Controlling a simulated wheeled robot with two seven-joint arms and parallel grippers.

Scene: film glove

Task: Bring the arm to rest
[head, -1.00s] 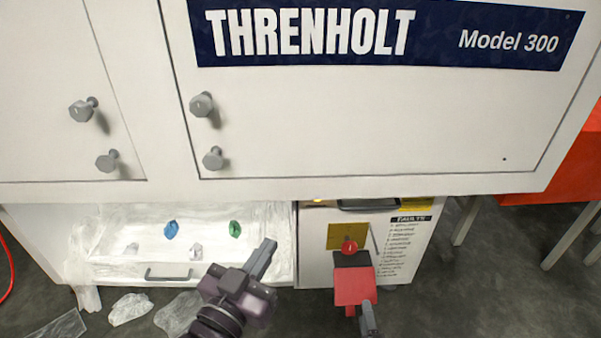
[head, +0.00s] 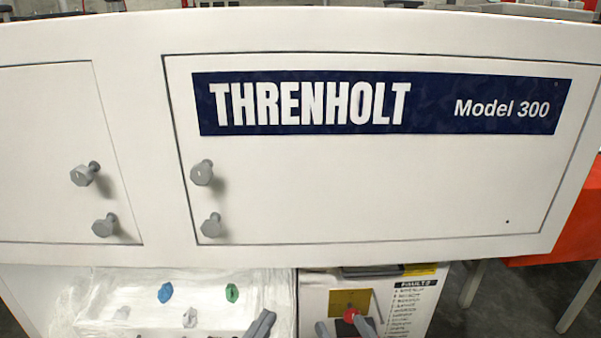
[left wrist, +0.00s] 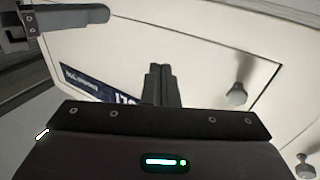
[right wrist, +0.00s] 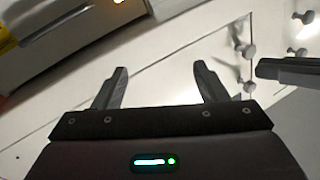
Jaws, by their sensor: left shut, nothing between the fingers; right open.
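My left gripper (head: 260,325) shows at the bottom of the head view, in front of the lower bay. In the left wrist view its fingers (left wrist: 160,85) are together with nothing between them. My right gripper (head: 343,326) is at the bottom edge of the head view, in front of the control panel. In the right wrist view its fingers (right wrist: 160,88) are spread and empty. Both wrist views face the white machine front. Another dark gripper part (right wrist: 290,72) shows at the right of the right wrist view.
The white cabinet (head: 350,190) has knobs (head: 202,173) and a THRENHOLT sign (head: 430,104). Below, a film-draped bay holds a blue piece (head: 165,293) and a green piece (head: 232,293). A red button (head: 351,315) sits on a yellow plate. A red table (head: 570,220) stands right.

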